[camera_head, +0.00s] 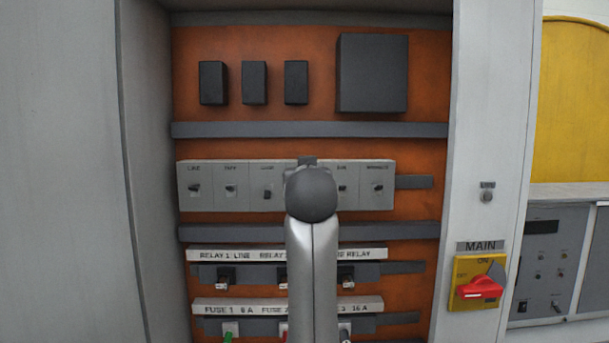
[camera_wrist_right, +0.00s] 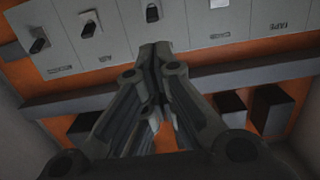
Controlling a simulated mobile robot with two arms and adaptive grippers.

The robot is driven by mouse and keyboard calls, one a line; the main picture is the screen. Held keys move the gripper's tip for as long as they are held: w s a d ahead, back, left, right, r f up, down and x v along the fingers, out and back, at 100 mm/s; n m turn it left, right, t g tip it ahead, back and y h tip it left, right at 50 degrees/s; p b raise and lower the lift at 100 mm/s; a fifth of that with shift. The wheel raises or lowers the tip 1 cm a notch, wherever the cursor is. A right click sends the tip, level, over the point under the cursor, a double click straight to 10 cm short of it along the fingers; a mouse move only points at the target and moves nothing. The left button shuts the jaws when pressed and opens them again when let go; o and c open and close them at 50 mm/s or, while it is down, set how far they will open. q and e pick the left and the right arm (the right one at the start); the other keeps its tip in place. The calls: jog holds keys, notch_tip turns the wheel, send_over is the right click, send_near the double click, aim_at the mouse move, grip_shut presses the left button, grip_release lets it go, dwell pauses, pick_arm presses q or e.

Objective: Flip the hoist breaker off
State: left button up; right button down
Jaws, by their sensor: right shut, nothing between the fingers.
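A grey breaker strip (camera_head: 212,204) with a row of small black toggles runs across the orange back panel. It also shows inverted in the right wrist view (camera_wrist_right: 190,22). The third toggle from the left (camera_head: 267,195) sits lower than its neighbours. I cannot read which breaker is labelled hoist; my right arm hides part of the row in the head view. My right gripper (camera_wrist_right: 155,50) is shut and empty, its fingertips at the strip's edge near a toggle (camera_wrist_right: 152,12). I cannot tell whether they touch the strip. My left gripper is not in view.
Dark blocks (camera_head: 372,72) sit above the strip, beyond a grey duct (camera_head: 310,130). Relay and fuse rows (camera_head: 220,307) lie below. The cabinet's side walls (camera_head: 155,150) bound the space. A red MAIN switch (camera_head: 480,288) is on the right frame.

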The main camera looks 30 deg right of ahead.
jog(key=p+x, duration=0.3)
jog(key=x, duration=0.5)
jog(key=shift+w, duration=0.1)
